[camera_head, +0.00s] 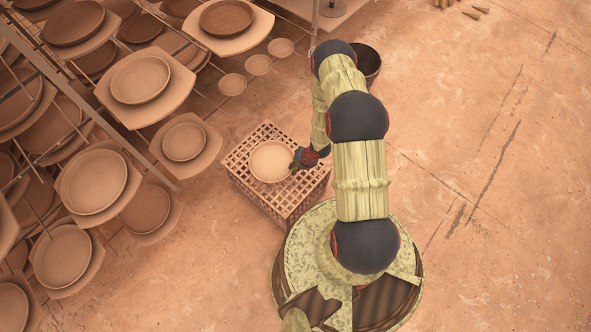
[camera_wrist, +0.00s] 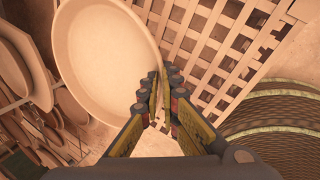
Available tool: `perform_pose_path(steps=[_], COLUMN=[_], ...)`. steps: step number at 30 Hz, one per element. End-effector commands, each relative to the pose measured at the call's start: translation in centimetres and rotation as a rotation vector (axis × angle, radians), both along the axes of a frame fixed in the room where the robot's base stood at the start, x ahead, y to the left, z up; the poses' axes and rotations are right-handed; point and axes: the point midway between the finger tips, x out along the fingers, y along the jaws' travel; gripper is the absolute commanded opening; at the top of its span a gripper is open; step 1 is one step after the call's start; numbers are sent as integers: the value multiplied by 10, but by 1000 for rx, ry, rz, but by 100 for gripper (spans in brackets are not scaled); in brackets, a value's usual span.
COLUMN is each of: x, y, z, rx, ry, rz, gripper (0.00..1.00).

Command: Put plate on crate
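A pale, round, shallow plate (camera_head: 270,161) is over the slatted top of the crate (camera_head: 236,168) in the head view. My gripper (camera_head: 297,165) is at the plate's right edge. In the wrist view the plate (camera_wrist: 97,50) fills the upper left, and its rim runs in between the fingers of my gripper (camera_wrist: 163,85), which are close together on it. The lattice of the crate (camera_wrist: 215,45) shows behind and to the right. I cannot tell whether the plate's underside touches the crate.
A rack with several plates on square boards (camera_head: 140,78) stands at the left. A dark bucket (camera_head: 368,62) stands behind my arm. My round base is close to the crate's near right side. The floor at the right (camera_head: 490,180) is clear.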

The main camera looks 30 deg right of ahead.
Motion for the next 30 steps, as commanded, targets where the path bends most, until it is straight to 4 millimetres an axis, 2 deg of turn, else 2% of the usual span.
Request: perform_pose_path(steps=[3, 10, 17, 28, 30], x=[6, 10, 9, 10, 9], y=[-9, -17, -17, -17, -17], z=[-12, -22, -52, -55, -54], rx=[-1, -1, 0, -1, -1], ry=[-2, -3, -2, -2, -1], rz=[0, -1, 1, 0, 1], gripper=[0, 0, 0, 0, 7])
